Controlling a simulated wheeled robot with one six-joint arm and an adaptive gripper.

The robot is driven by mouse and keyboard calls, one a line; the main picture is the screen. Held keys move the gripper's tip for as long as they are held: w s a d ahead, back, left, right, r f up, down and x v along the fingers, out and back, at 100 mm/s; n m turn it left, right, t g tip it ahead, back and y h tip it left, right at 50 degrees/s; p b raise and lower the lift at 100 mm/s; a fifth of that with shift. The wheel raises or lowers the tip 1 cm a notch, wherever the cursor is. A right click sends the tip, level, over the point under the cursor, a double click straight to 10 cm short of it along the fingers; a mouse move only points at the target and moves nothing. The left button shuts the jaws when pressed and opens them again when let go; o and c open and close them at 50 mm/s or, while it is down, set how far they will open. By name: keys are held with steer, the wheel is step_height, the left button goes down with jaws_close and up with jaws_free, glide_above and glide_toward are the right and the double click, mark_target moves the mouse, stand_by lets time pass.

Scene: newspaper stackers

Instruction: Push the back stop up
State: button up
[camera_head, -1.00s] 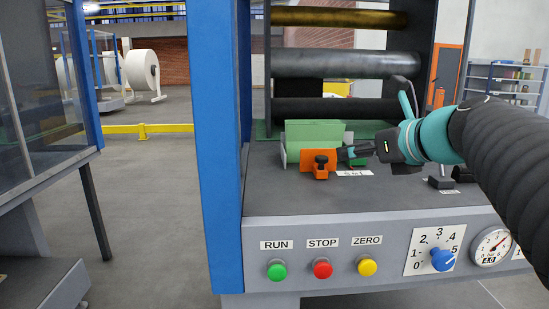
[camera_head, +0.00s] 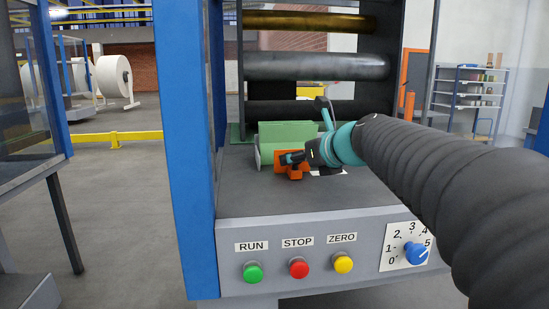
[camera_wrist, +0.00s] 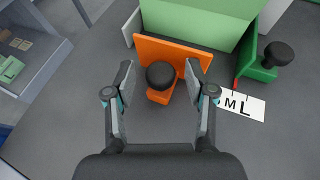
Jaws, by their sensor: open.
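An orange stop plate (camera_wrist: 185,52) with a black knob (camera_wrist: 160,75) on its orange foot stands on the machine's grey bed against a green block (camera_wrist: 195,20). The orange plate also shows in the head view (camera_head: 296,173). My gripper (camera_wrist: 160,72) is open, with one finger on each side of the black knob. I cannot tell whether the fingers touch it. A green stop (camera_wrist: 258,66) with its own black knob (camera_wrist: 279,54) stands to the right, beside a white label reading M and L (camera_wrist: 243,104). No part is marked as the back stop.
A blue post (camera_head: 187,150) rises left of the bed, and dark rollers (camera_head: 315,67) lie behind the green block. RUN, STOP and ZERO buttons (camera_head: 299,269) and a blue dial (camera_head: 416,254) sit on the front panel. The bed in front of the orange plate is clear.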

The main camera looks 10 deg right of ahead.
mark_target(296, 150)
jaws_close()
steer(key=shift+w+r, duration=0.1)
steer(key=shift+w, duration=0.35)
steer(key=shift+w+p, duration=1.05)
steer(key=shift+w, duration=0.95)
jaws_free()
steer(key=v, duration=1.2)
